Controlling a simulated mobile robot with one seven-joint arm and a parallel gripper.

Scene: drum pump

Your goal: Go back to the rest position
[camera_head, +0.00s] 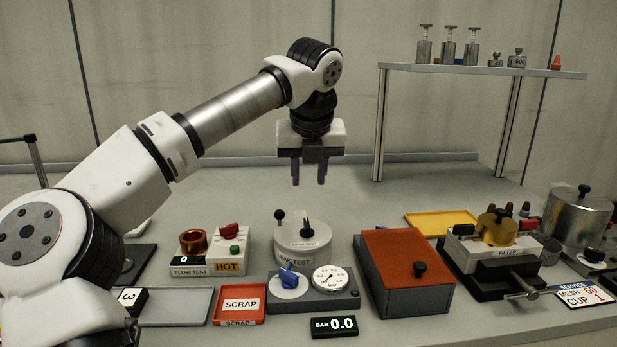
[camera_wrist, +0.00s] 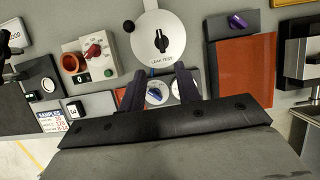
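My gripper (camera_head: 309,182) hangs in the air above the bench, pointing down, its two dark fingers apart with nothing between them. In the wrist view my gripper (camera_wrist: 160,82) also shows its fingers apart and empty. Below it stands the round white leak test unit (camera_head: 302,243), with a black knob on top; it is at the top middle of the wrist view (camera_wrist: 157,40). In front of that is a grey panel with a blue knob (camera_head: 288,277) and a white dial gauge (camera_head: 330,279). My fingers touch none of these.
A flow test box (camera_head: 210,252) stands left, beside a red scrap tray (camera_head: 238,304). An orange-lidded box (camera_head: 405,262) and a filter fixture (camera_head: 495,250) are right. A raised shelf (camera_head: 480,70) with small metal parts stands at the back right. The back of the bench is clear.

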